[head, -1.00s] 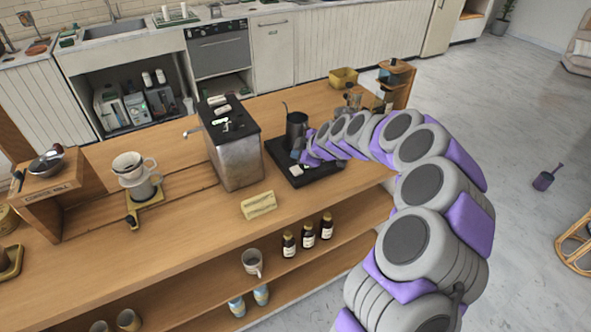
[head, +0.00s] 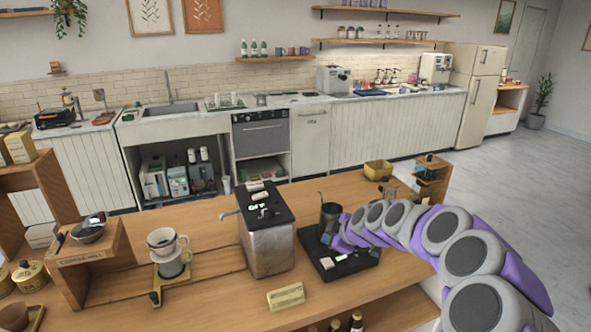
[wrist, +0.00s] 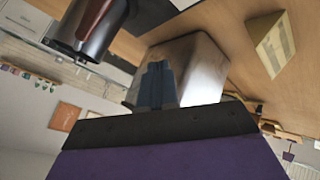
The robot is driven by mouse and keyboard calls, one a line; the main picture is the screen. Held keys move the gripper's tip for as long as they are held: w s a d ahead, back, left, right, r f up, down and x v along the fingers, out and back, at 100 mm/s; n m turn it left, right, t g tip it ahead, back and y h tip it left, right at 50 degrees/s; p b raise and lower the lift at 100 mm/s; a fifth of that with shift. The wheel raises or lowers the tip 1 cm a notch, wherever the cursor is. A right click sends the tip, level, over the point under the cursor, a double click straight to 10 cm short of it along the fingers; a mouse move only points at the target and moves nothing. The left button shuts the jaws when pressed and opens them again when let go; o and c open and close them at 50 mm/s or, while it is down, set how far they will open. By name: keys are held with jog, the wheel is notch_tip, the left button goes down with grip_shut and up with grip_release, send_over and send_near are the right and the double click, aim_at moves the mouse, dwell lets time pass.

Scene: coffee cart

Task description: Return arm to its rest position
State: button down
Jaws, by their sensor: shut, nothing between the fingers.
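My arm reaches in from the right of the head view, over the wooden cart counter. My gripper (head: 336,243) is low over the black tray (head: 322,264), beside a dark metal pitcher (head: 329,216). In the wrist view, the blue-grey fingers (wrist: 157,80) are together with nothing between them. They point toward the boxy metal boiler (wrist: 195,65), and the pitcher (wrist: 88,25) is at upper left, apart from the fingers. In the head view, the boiler (head: 268,247) stands left of the tray. The arm partly hides the tray's right side.
A cream block sign (head: 286,297) lies at the counter's front. A pour-over dripper stand (head: 168,254) is to the left. A yellow bin (head: 378,169) and a small wooden shelf (head: 432,178) stand behind the arm. Open floor (head: 500,155) lies to the right.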

jog(key=s+a+r+m+g, duration=0.2)
jog(key=s+a+r, duration=0.15)
jog(key=s, duration=0.75)
jog(key=s+a+r+m+g, duration=0.25)
jog(key=s+a, duration=0.25)
jog(key=s, duration=0.6)
jog(key=s+d+f+m+g+h, duration=0.1)
jog(key=s+d+m, duration=0.2)
jog(key=s, duration=0.6)
jog(key=s+d+m+g+h, duration=0.2)
jog(key=s+d+m, duration=0.1)
jog(key=s, duration=0.7)
jog(key=s+d+f+m+g+h, duration=0.1)
jog(key=s+d+m+g, duration=0.1)
jog(key=s, duration=0.8)
jog(key=shift+d+f+m+h, duration=0.35)
jog(key=shift+d+m, duration=0.15)
jog(key=shift+m, duration=0.65)
